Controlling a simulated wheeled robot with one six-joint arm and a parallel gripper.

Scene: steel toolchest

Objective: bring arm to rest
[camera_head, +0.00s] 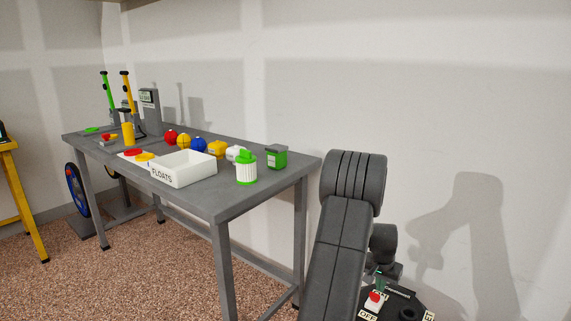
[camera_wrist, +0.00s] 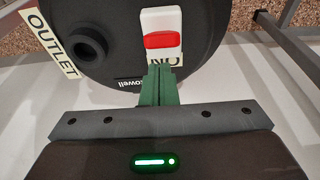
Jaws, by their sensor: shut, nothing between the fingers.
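My arm is bent, with its dark grey links in front of the wall to the right of the bench in the head view. My gripper (camera_wrist: 160,70) has its green fingers shut together with nothing between them. In the wrist view the fingertips overlap the lower edge of the "ON" label on a round black device (camera_wrist: 105,45). I cannot tell whether they touch it. The device carries a white switch plate with a red rocker (camera_wrist: 161,41). The device also shows at the lower right of the head view (camera_head: 398,301), partly cut off.
A grey steel bench (camera_head: 235,196) stands to the left of my arm. A plain wall is behind. Open speckled floor lies at front left.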

